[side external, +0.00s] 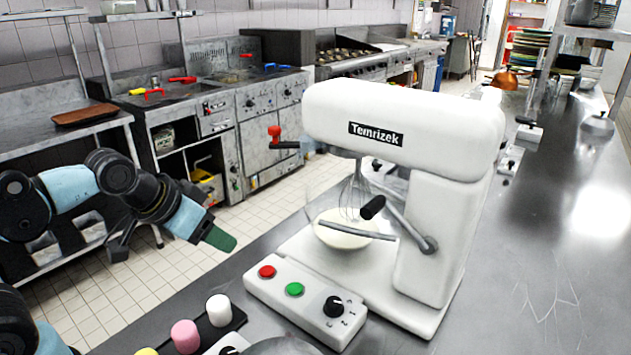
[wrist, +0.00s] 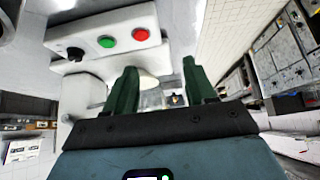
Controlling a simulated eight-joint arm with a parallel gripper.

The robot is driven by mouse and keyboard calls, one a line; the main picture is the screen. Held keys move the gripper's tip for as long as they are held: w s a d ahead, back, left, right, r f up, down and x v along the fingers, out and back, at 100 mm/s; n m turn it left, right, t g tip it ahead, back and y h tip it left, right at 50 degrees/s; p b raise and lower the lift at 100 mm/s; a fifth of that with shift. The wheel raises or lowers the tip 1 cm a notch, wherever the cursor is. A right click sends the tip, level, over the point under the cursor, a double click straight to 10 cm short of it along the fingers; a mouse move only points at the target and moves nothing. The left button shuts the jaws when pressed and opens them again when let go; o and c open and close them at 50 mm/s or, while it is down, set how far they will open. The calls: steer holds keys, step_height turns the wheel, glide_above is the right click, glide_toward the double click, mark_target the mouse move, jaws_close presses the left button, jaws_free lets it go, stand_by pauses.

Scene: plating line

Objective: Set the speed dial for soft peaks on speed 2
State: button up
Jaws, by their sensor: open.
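The black speed dial (side external: 333,307) sits at the right end of the white control box at the mixer's foot, with the marks 1, 2 and 3 on its right side. Which mark it points at is too small to tell. It also shows in the wrist view (wrist: 75,54). The white stand mixer (side external: 400,130) stands on the steel counter, its whisk in a bowl of pale cream (side external: 343,230). My gripper (side external: 222,240) is left of the mixer, in the air, apart from the dial. In the wrist view its green fingers (wrist: 158,85) are spread and empty.
A red button (side external: 267,272) and a green button (side external: 295,289) sit left of the dial on the box. A black lever knob (side external: 373,207) sticks out above the box. White, pink and yellow cylinders (side external: 185,336) stand at the front left.

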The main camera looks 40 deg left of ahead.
steer(key=r+n+g+h, duration=0.2)
steer(key=n+g+h, duration=0.2)
steer(key=n+g, duration=0.75)
glide_above(333, 301)
steer(key=w+a, duration=0.2)
steer(key=a, duration=0.3)
steer(key=n+t, duration=0.2)
steer(key=t, duration=0.1)
steer(key=shift+g, duration=0.25)
steer(key=x, duration=1.2)
steer(key=shift+d, duration=0.2)
jaws_close()
